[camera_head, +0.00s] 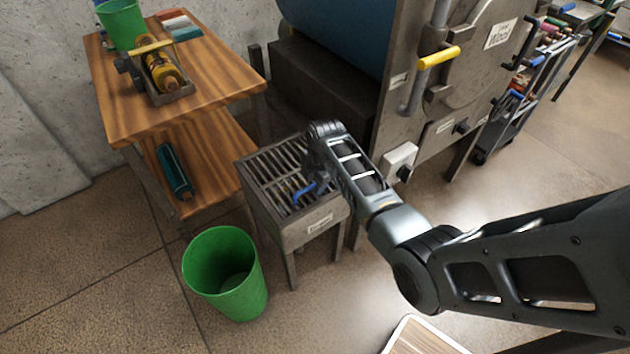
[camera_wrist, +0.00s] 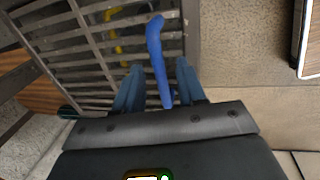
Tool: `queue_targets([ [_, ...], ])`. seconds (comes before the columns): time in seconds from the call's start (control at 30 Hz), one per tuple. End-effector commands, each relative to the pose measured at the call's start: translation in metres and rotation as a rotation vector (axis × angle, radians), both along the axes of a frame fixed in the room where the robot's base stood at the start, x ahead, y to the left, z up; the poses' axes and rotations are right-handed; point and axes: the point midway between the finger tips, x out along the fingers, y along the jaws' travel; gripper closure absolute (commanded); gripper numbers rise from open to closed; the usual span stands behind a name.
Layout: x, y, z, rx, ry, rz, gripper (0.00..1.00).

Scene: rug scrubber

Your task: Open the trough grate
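The trough (camera_head: 318,221) is a grey metal box on legs, with a label on its front. Its slatted metal grate (camera_head: 268,168) lies flat over the top and looks shut. The grate also fills the upper left of the wrist view (camera_wrist: 90,55). A blue handle (camera_head: 303,194) stands at the grate's front side; in the wrist view the blue handle (camera_wrist: 156,45) runs down between my fingers. My gripper (camera_wrist: 160,68) is open, with a finger on each side of the handle and small gaps visible. In the head view my forearm and wrist hide part of the grate and the fingers.
A wooden bench (camera_head: 205,75) is at left, a large grey machine (camera_head: 410,130) with a yellow-handled lever (camera_head: 438,57) behind. Yellow objects (camera_wrist: 112,15) show beneath the slats.

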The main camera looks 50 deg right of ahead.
Motion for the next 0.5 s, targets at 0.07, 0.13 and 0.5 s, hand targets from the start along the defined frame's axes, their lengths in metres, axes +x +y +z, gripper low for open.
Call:
queue_targets([
  [0.07,0.0002,0.0000,0.0001,0.000,0.000,0.000,0.60],
  [0.13,0.0001,0.0000,0.0003,0.000,0.000,0.000,0.60],
  [0.5,0.0000,0.0001,0.0004,0.000,0.000,0.000,0.93],
])
